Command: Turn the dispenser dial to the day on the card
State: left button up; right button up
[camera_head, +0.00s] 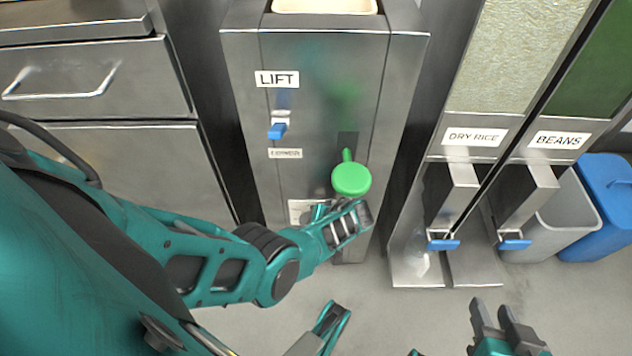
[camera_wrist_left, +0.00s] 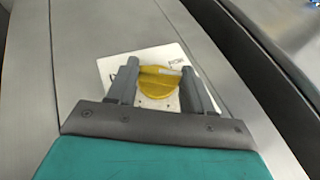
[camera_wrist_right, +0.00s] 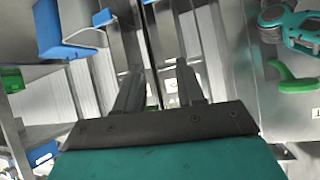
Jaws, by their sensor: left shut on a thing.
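The yellow dial (camera_wrist_left: 158,82) shows in the left wrist view, on a white marked plate (camera_wrist_left: 115,66) on the steel dispenser front. The marks on the plate are too small to read. My left gripper (camera_wrist_left: 160,72) has its two fingers on either side of the dial and is shut on it. In the head view my left gripper (camera_head: 350,222) is at the low front of the dispenser (camera_head: 320,80) and hides the dial. My right gripper (camera_head: 497,308) is open and empty, low at the right; it also shows in the right wrist view (camera_wrist_right: 158,75). No readable day card shows.
A green round knob (camera_head: 351,179) is just above my left gripper. A blue lever (camera_head: 277,131) sits under the LIFT label (camera_head: 277,79). Dry rice and beans chutes with blue handles (camera_head: 444,244) stand right. Grey and blue bins (camera_head: 606,200) are farther right. The floor in front is clear.

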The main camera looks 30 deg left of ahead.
pick_arm(q)
jog(key=shift+s+a+f+n+t+h+p, duration=0.15)
jog(key=shift+a+n+t+h+p, duration=0.2)
jog(key=shift+t+h, duration=0.9)
jog(key=shift+s+a+r+n+t+h+p, duration=0.15)
jog(key=shift+n+t+h+p, duration=0.45)
jog(key=shift+h, duration=1.15)
jog(key=shift+s+a+f+n+t+h+p, duration=0.1)
jog(key=shift+s+a+n+t+h+p, duration=0.2)
jog(key=shift+t+h, duration=1)
pick_arm(e)
jog(key=shift+s+d+r+h, duration=0.15)
jog(key=shift+d+r+h, duration=0.2)
jog(key=shift+r, duration=0.2)
pick_arm(q)
jog(key=shift+w+g+h, duration=0.15)
jog(key=shift+g+h, duration=0.1)
jog(key=shift+h, duration=0.05)
pick_arm(e)
jog(key=shift+r, duration=0.15)
pick_arm(q)
jog(key=o, duration=1)
jog(key=shift+o, duration=0.2)
